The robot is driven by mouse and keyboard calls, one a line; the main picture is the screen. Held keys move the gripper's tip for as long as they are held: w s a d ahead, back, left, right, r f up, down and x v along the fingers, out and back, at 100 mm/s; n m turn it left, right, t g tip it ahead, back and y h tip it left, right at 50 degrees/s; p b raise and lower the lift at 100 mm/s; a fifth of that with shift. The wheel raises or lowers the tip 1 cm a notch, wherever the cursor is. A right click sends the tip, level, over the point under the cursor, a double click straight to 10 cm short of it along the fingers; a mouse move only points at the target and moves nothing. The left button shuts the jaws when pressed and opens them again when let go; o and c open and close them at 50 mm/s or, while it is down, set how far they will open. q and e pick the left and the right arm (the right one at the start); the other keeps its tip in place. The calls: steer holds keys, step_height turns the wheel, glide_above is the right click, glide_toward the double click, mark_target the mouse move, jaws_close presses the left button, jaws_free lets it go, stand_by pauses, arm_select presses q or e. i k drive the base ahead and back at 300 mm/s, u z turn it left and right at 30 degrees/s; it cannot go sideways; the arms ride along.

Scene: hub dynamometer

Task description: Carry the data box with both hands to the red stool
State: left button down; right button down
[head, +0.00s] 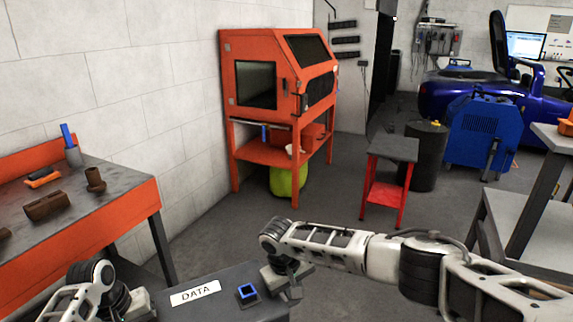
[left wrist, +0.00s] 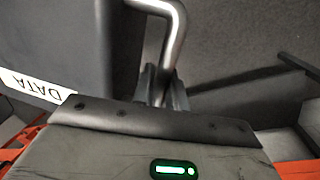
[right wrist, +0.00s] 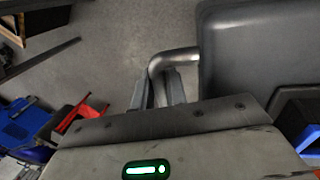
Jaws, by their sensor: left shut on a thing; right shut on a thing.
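The dark grey data box (head: 221,300) with a white DATA label (head: 196,293) is at the bottom of the head view, between my arms. My left gripper (left wrist: 163,92) is shut on the box's metal side handle (left wrist: 176,35). My right gripper (right wrist: 166,90) is shut on the opposite metal handle (right wrist: 172,60). The underside of the box is hidden. The red stool (head: 385,195) with a dark grey top (head: 393,149) stands on the floor ahead, right of centre, apart from the box.
A blue-topped item (head: 247,292) sits on the box lid. An orange workbench (head: 120,222) stands at left and an orange cabinet (head: 270,90) by the wall. A black barrel (head: 428,160) and blue machine (head: 482,135) stand beyond the stool. Grey floor (head: 340,200) lies open before the stool.

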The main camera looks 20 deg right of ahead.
mark_target(395, 144)
steer(key=z, duration=1.25)
steer(key=i, duration=4.7)
steer(key=z, duration=2)
